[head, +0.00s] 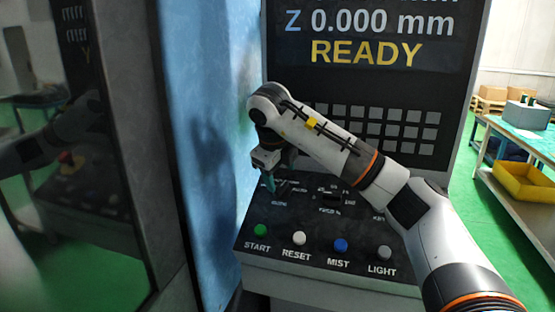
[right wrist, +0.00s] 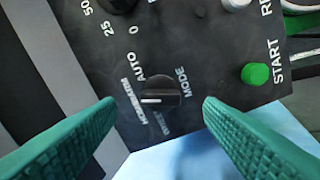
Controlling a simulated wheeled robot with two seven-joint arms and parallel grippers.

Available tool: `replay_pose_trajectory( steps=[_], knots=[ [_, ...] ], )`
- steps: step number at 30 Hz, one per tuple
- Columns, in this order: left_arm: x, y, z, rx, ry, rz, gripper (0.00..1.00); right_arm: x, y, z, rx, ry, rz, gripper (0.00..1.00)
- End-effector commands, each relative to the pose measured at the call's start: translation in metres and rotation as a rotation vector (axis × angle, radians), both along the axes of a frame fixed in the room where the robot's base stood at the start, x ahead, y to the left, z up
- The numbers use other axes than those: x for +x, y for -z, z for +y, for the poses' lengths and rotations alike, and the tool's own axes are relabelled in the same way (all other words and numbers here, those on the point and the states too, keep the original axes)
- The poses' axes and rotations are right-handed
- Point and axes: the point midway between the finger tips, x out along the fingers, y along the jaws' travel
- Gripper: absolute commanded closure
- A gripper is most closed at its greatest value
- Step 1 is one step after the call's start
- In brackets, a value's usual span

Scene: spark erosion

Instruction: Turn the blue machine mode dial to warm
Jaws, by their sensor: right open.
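The mode dial (right wrist: 160,97) is a round black knob with a light pointer line, on the dark control panel (right wrist: 210,70) in the right wrist view. The word MODE is beside it, and AUTO and other labels, too blurred to read surely, stand around it. The pointer line points left in that view, toward the long middle label. My right gripper (right wrist: 160,115) is open, its green fingers apart on either side of the dial and empty. In the head view my right gripper (head: 271,184) hangs over the panel's left part and hides the dial. My left gripper is not in view.
A green START button (head: 260,230), a white RESET button (head: 299,238), a blue MIST button (head: 340,245) and a grey LIGHT button (head: 384,253) line the panel's front. The screen (head: 365,35) reads READY. A blue machine wall (head: 205,100) stands close left of the panel.

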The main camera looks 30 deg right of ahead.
Motion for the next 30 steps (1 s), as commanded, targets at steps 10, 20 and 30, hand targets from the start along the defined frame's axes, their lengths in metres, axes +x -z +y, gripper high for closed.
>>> replay_pose_trajectory(
  steps=[10, 20, 30],
  knots=[
    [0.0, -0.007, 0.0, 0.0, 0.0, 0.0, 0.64, -0.018, -0.058, 0.019, -0.001, 0.001, -0.004, 0.38],
    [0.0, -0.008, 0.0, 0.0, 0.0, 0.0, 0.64, -0.022, -0.068, 0.024, 0.0, 0.001, 0.0, 0.38],
    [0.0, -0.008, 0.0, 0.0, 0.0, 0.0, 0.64, -0.022, -0.068, 0.024, 0.0, 0.001, 0.0, 0.38]
  ],
)
